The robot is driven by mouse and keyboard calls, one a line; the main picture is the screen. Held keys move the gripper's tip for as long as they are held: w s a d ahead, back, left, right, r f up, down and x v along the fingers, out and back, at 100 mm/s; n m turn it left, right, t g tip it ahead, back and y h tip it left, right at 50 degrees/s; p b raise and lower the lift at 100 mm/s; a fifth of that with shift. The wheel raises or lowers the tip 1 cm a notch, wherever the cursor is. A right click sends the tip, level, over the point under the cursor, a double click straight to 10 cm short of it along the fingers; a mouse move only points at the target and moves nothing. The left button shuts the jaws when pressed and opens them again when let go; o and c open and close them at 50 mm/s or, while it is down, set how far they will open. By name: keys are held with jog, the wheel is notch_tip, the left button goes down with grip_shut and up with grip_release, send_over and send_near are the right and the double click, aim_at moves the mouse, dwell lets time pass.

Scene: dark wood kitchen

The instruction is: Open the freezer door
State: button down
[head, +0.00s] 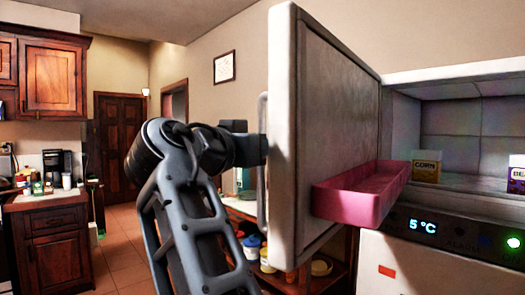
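The freezer door (338,110) stands swung wide open, its inner face turned to the right with a pink door shelf (362,193) on it. A pale vertical handle (262,195) shows along the door's outer side. The open freezer compartment (455,125) is at the right, with a corn box (426,166) and a partly cut-off bean box inside. My gripper (258,150) is at the handle on the door's outer side. Its fingertips are hidden, so I cannot tell whether they grip the handle.
Below the compartment is a panel (450,235) reading 5 °C with a lit green light. Low wooden shelves (300,280) with jars stand behind the door. A counter (50,200) with a coffee maker is at the left. Tiled floor (120,260) is clear between them.

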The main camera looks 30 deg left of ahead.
jog(key=shift+w, duration=0.15)
jog(key=c, duration=1.1)
grip_release()
jog(key=s+b, duration=0.1)
jog(key=s, duration=0.6)
jog(key=shift+s, duration=0.35)
jog(key=shift+s+a, duration=0.1)
